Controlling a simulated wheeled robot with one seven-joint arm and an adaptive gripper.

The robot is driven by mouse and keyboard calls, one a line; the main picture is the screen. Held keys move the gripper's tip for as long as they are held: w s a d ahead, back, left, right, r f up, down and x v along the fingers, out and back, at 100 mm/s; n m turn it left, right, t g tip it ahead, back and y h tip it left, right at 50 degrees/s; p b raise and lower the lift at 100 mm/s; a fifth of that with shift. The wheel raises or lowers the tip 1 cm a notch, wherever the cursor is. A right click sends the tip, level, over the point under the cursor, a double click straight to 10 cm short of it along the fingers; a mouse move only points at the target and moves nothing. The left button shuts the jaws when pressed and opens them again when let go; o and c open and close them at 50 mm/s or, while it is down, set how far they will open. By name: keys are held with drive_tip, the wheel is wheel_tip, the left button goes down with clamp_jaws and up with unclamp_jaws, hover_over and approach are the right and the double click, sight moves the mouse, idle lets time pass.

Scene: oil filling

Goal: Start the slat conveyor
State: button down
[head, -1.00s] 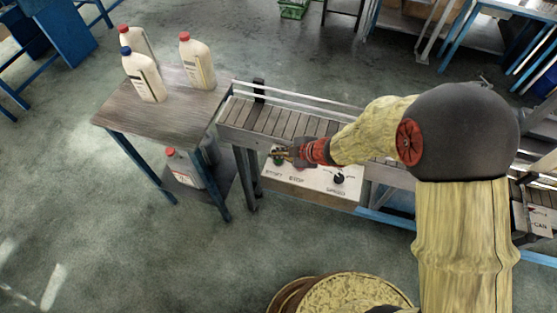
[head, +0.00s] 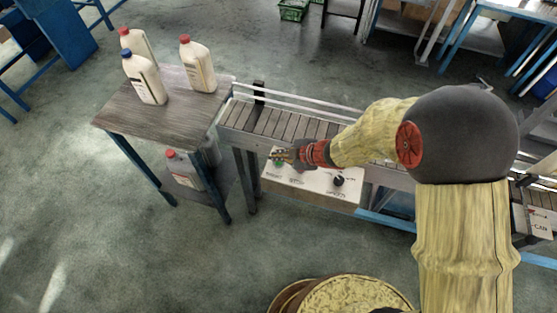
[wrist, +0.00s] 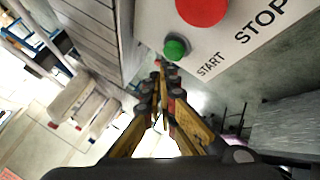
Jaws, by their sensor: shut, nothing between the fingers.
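The slat conveyor (head: 285,124) runs from the wooden table towards the right, behind my arm. Its white control panel (head: 313,184) hangs on the near side, with a black speed knob (head: 338,180) at its right. In the wrist view the green START button (wrist: 176,47) and the red STOP button (wrist: 202,8) show on the panel. My gripper (wrist: 162,66) is shut and empty. Its tips are just below the green button in the wrist view; I cannot tell whether they touch it. In the head view my gripper (head: 276,156) covers part of the panel's upper left.
A wooden table (head: 190,115) at the conveyor's left end holds bottles with red caps (head: 198,65) and one with a blue cap (head: 143,78). A green crate (head: 294,10) lies at the back. The left floor is clear.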

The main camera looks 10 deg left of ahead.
idle(0.3)
drive_tip(key=shift+f, duration=0.4)
